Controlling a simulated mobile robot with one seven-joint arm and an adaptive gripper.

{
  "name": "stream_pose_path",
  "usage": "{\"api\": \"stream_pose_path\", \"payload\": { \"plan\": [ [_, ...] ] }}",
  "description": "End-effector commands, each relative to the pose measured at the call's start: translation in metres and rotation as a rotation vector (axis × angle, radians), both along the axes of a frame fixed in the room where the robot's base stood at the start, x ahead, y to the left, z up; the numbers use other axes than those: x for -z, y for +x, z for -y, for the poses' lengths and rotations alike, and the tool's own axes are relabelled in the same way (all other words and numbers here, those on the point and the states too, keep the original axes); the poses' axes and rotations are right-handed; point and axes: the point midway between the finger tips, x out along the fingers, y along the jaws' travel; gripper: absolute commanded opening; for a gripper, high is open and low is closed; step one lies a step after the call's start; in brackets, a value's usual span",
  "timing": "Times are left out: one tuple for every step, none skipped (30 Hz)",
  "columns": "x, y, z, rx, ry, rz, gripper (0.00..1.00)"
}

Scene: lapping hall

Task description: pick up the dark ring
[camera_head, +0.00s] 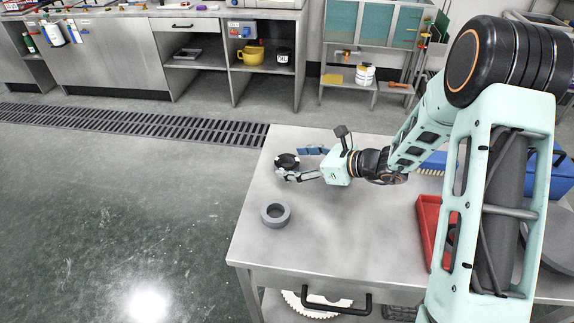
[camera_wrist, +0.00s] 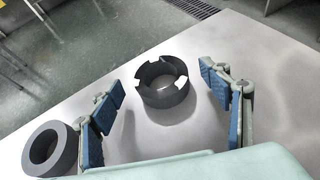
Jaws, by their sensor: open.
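The dark ring (camera_wrist: 163,95), with notches in its upper rim, lies flat on the steel table (camera_head: 330,240) near its far left corner. In the head view the dark ring (camera_head: 287,161) shows just off the fingertips. My gripper (camera_head: 291,163) is open and empty. In the wrist view my gripper (camera_wrist: 162,85) has its blue-padded fingers spread wide, with the dark ring ahead in the gap and a clear space on each side. I cannot tell whether the fingertips are level with it.
A plain grey ring (camera_head: 275,214) lies on the table, close to the left finger in the wrist view (camera_wrist: 42,148). A red tray (camera_head: 428,225) and a blue container (camera_head: 560,176) stand on the right. The table's front middle is clear.

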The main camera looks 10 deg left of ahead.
Motion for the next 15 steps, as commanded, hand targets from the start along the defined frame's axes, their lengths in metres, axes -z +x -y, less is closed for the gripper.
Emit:
{"api": "stream_pose_path", "payload": {
  "plan": [
    [0.004, 0.002, -0.009, -0.004, 0.0, -0.001, 0.71],
    [0.006, 0.003, -0.013, -0.004, 0.001, -0.002, 0.71],
    [0.009, 0.005, -0.017, -0.004, 0.0, -0.001, 0.71],
    [0.01, 0.007, -0.02, -0.002, 0.0, 0.0, 0.71],
    [0.011, 0.007, -0.022, -0.001, 0.0, 0.0, 0.71],
    [0.012, 0.008, -0.024, -0.001, -0.001, -0.001, 0.71],
    [0.012, 0.008, -0.024, 0.0, -0.001, 0.0, 0.71],
    [0.012, 0.009, -0.024, 0.0, -0.001, 0.0, 0.71],
    [0.012, 0.009, -0.024, 0.0, 0.0, 0.0, 0.71],
    [0.012, 0.009, -0.024, 0.0, 0.0, 0.0, 0.71],
    [0.012, 0.009, -0.024, 0.0, 0.0, 0.0, 0.71],
    [0.012, 0.009, -0.024, 0.0, 0.0, 0.001, 0.71],
    [0.012, 0.009, -0.024, 0.0, 0.0, 0.001, 0.67],
    [0.012, 0.009, -0.024, 0.0, 0.0, 0.001, 0.64],
    [0.012, 0.009, -0.024, 0.0, 0.0, 0.001, 0.6]
  ]
}}
